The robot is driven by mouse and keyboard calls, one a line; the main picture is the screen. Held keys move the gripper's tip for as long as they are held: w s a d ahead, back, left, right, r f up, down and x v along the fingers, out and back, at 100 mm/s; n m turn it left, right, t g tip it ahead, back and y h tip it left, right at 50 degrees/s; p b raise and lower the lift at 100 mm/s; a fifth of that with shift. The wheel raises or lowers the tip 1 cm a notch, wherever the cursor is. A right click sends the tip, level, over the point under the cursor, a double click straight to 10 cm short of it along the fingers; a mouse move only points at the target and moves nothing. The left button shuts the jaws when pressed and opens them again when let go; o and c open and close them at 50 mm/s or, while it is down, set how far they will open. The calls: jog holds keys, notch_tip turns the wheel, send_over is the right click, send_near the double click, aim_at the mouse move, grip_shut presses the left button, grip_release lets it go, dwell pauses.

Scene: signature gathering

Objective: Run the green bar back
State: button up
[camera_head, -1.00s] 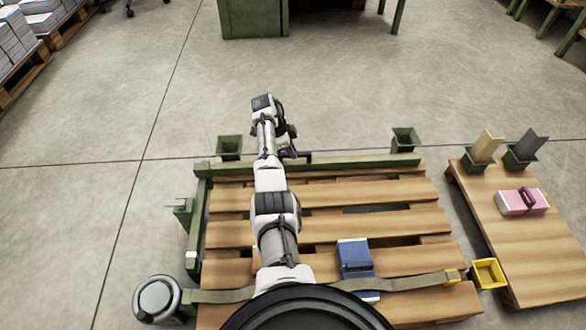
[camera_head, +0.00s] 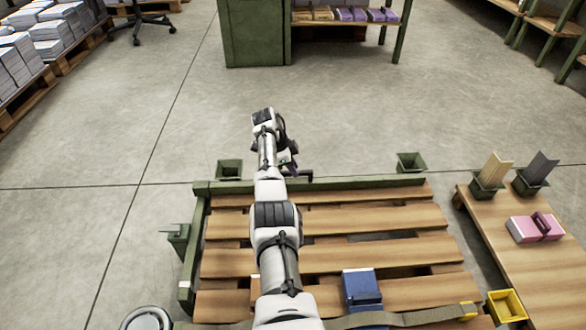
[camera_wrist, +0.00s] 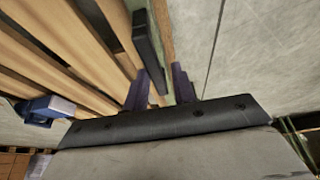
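The green bar (camera_head: 360,183) lies across the far edge of the slatted wooden pallet (camera_head: 390,252). A dark handle (camera_head: 303,174) stands near its middle, close to my gripper (camera_head: 290,165), which is small and partly hidden by my arm in the head view. In the wrist view my gripper's two dark fingers (camera_wrist: 160,86) are apart. The long dark handle (camera_wrist: 149,48) shows just beyond and between the fingertips. I cannot tell whether they touch it. The green bar (camera_wrist: 163,18) runs behind the handle.
A blue block (camera_head: 361,288) and a strap (camera_head: 405,319) lie on the pallet's near side. A side table (camera_head: 510,255) at right bears a pink box (camera_head: 535,228) and two holders. Green sockets (camera_head: 229,169) stand beyond the bar. Open floor lies farther out.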

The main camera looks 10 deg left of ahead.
jog(key=shift+o, duration=0.8)
jog(key=p+v, duration=0.5)
jog(key=v, duration=0.9)
jog(key=shift+f, duration=0.1)
